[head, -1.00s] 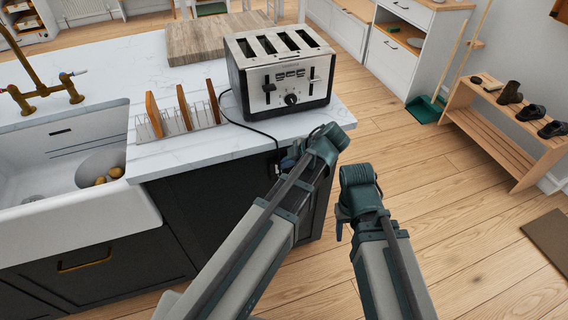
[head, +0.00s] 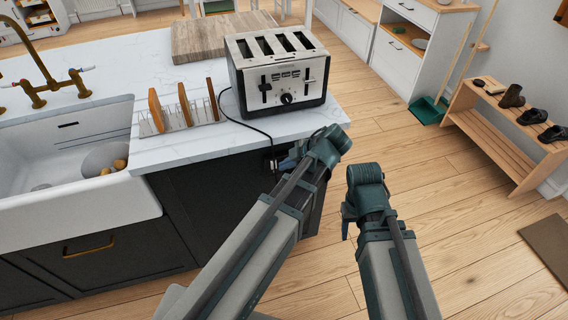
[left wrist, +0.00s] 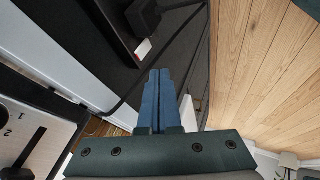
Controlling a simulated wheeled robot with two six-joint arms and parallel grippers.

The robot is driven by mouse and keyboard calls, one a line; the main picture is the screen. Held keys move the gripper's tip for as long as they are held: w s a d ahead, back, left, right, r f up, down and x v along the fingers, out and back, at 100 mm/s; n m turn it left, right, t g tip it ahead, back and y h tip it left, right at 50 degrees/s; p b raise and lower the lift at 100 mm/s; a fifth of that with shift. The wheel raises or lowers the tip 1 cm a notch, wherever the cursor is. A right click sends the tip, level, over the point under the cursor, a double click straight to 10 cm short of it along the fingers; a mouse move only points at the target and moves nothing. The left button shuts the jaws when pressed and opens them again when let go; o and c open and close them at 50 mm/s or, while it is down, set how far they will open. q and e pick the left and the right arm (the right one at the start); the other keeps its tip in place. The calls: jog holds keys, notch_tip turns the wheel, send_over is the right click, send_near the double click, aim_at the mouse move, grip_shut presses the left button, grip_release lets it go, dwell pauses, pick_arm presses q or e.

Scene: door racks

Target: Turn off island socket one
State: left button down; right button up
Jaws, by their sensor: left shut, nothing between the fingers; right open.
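The island socket (left wrist: 122,28) is a dark plate on the dark island end panel, with a black plug in it. A small switch (left wrist: 143,49), white with a red part, shows on it in the left wrist view. In the head view the socket (head: 269,160) is small, under the worktop edge and partly hidden by my left arm. My left gripper (left wrist: 157,76) is shut and empty, its blue fingers pointing toward the panel below the switch, apparently apart from it. In the head view it is at the island's end (head: 287,163). My right gripper (head: 346,228) is open, over the floor.
A toaster (head: 279,75) stands on the white worktop (head: 200,150), its black cord running over the edge toward the socket. A toast rack (head: 184,112) and sink (head: 70,160) are left. A shoe bench (head: 500,140) stands right. The floor between is clear.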

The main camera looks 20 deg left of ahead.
pick_arm(q)
jog(key=w+p+v, duration=0.1)
jog(key=p+v, duration=0.4)
jog(key=v, duration=0.2)
jog(key=shift+r+p, duration=0.4)
jog(key=shift+r, duration=0.15)
jog(key=shift+a, duration=0.2)
jog(key=s+a+f+m+g+h, duration=0.15)
jog(key=s+m+h, duration=0.25)
jog(key=m, duration=0.8)
jog(key=s+a+f+m+h, duration=0.1)
jog(key=s+f+m+h, duration=0.25)
jog(key=m, duration=0.85)
jog(key=s+d+m+y, duration=0.1)
jog(key=s+d+m, duration=0.2)
jog(key=s+d, duration=0.3)
jog(key=d+g, duration=0.1)
jog(key=d, duration=0.3)
jog(key=shift+d, duration=0.15)
jog(key=shift+s+r, duration=0.1)
jog(key=shift+s, duration=0.05)
